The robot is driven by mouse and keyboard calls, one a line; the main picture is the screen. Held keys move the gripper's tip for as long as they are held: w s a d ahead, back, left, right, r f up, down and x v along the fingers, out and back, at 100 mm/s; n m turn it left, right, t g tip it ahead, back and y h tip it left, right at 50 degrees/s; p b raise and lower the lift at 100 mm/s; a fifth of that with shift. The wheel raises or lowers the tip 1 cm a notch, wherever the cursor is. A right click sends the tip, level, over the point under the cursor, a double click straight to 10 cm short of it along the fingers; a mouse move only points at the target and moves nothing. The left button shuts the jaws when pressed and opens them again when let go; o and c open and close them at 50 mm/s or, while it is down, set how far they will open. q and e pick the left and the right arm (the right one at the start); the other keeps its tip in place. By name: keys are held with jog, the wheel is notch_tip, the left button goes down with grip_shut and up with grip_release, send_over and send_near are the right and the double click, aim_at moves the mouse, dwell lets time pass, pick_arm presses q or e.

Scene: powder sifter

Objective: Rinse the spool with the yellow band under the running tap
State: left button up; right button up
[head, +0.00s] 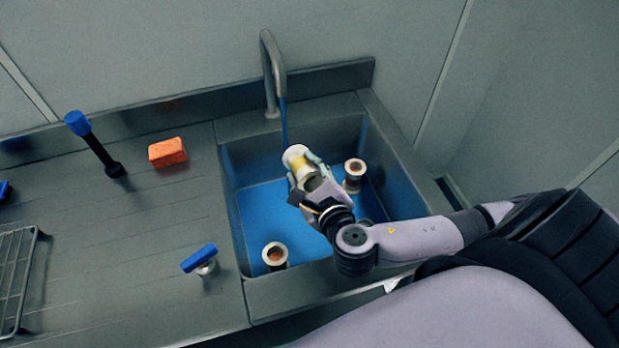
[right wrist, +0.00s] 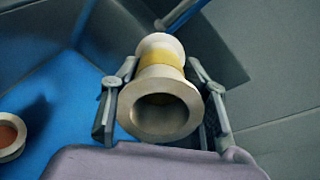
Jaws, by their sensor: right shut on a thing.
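The spool with the yellow band (head: 301,160) is pale, with a flange at each end. My right gripper (head: 305,171) is shut on it and holds it tilted above the sink floor. In the right wrist view, the fingers flank the spool (right wrist: 160,115), its open end facing the camera and its yellow band beyond. The grey tap (head: 273,75) arches over the sink's back edge. A thin blue stream (head: 284,122) falls from it toward the spool's far end; I cannot tell exactly where it meets the spool. My left gripper is not in view.
Two other spools stand in the blue-floored sink (head: 237,225): one right of the gripper (head: 353,174), one near the front (head: 275,257). A blue-handled lever (head: 199,258) stands left of the sink. An orange sponge (head: 168,152), a blue-topped black tool (head: 93,142) and a wire rack (head: 38,262) are further left.

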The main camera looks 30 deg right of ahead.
aim_at(297, 157)
jog(key=shift+b+x, duration=0.4)
jog(key=shift+x, duration=0.6)
jog(key=b+x, duration=0.1)
jog(key=x, duration=0.2)
jog(key=shift+w+r+b, duration=0.2)
jog(key=shift+b, duration=0.2)
jog(key=shift+r+p+x, duration=0.15)
jog(key=shift+p+x, duration=0.15)
jog(key=shift+x, duration=1)
jog(key=shift+r+p+x, duration=0.2)
jog(key=shift+p+x, duration=0.1)
jog(key=shift+x, duration=0.95)
jog(key=shift+w, duration=0.1)
jog(key=shift+d+r, duration=0.1)
jog(key=shift+d, duration=0.05)
jog(key=shift+d+p, duration=0.3)
jog(key=shift+p, duration=0.15)
